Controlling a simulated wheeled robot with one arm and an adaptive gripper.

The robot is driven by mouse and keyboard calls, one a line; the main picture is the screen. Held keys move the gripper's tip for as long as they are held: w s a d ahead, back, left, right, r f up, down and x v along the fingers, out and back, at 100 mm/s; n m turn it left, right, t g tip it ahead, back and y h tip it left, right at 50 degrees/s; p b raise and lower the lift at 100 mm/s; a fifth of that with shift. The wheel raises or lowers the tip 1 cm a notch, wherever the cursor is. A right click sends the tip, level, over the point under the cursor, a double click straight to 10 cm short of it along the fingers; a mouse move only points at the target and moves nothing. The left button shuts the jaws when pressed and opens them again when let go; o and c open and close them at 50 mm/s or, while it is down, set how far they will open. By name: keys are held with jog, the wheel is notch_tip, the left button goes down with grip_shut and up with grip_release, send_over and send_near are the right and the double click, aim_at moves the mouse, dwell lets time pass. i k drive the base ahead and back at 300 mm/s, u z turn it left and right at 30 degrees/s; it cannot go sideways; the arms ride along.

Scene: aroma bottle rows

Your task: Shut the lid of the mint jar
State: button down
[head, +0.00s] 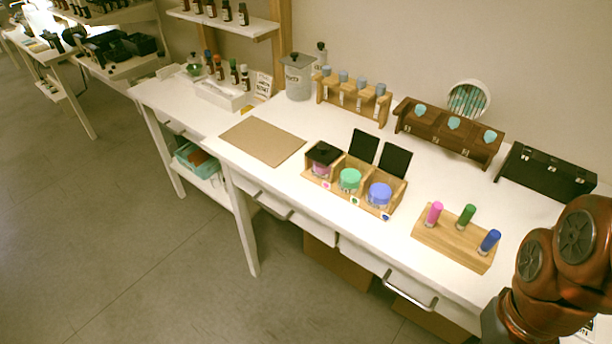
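A wooden holder (333,191) with three compartments stands near the front edge of the white table. Its middle compartment holds a mint-green jar (350,179), with a black lid (363,146) standing upright behind it, open. The left compartment holds a pink jar (321,170) with a black lid (323,153) down over it. The right compartment holds a blue jar (379,194) with its black lid (395,161) upright and open. My arm shows at the lower right, apart from the holder. My gripper is outside the picture.
A wooden block (455,246) with pink, green and blue vials stands right of the holder. A brown board (262,140) lies to the left. A vial rack (353,102), a dark brown box (448,133) and a black case (545,173) stand behind. The tabletop is clear between these.

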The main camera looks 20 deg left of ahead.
aim_at(363, 147)
jog(key=u, duration=0.85)
